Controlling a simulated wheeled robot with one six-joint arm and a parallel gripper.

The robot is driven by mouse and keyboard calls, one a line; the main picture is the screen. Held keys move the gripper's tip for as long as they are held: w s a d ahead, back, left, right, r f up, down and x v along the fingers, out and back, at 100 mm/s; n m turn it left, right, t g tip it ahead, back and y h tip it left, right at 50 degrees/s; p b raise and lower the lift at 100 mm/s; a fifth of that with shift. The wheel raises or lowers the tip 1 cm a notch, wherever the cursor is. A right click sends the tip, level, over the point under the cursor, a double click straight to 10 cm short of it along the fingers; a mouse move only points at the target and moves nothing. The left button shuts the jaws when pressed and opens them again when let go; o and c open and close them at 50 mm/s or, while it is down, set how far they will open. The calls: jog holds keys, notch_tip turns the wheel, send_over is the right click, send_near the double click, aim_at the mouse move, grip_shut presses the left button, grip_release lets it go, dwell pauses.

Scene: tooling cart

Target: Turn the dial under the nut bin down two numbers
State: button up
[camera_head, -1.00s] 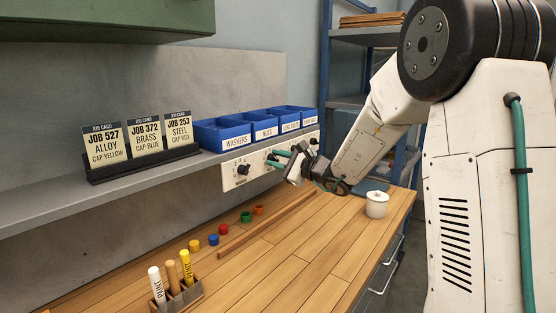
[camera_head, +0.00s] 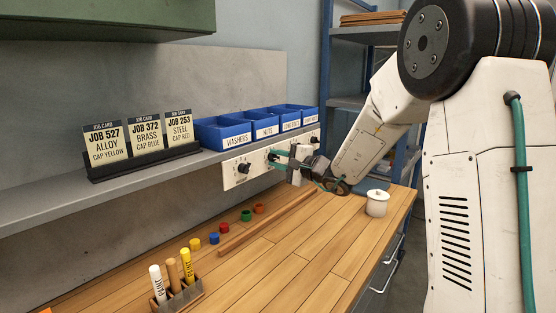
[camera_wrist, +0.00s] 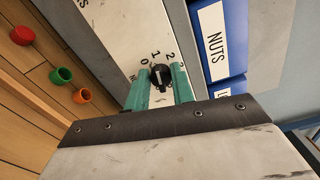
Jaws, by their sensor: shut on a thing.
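The blue nut bin, labelled NUTS (camera_head: 266,132), stands on the shelf edge; its label also shows in the wrist view (camera_wrist: 212,42). Below it, a black dial (camera_wrist: 160,76) sits on the white panel (camera_wrist: 118,30), with printed numbers 0, 1, 2 and 3 around it. My gripper (camera_wrist: 158,80) has its two teal fingers on either side of the dial's knob and is shut on it. In the head view my gripper (camera_head: 275,155) reaches the panel and mostly hides this dial. I cannot clearly tell which number the dial points to.
Another black dial (camera_head: 243,169) is on the panel under the washers bin (camera_head: 226,135). More blue bins stand to the right. Colored caps, a wooden strip (camera_head: 262,225) and a white lidded pot (camera_head: 377,203) are on the bench, which has free room in front.

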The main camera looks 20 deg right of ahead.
jog(key=shift+f, duration=0.1)
dwell(0.3)
jog(key=o, duration=1)
jog(key=v, duration=0.8)
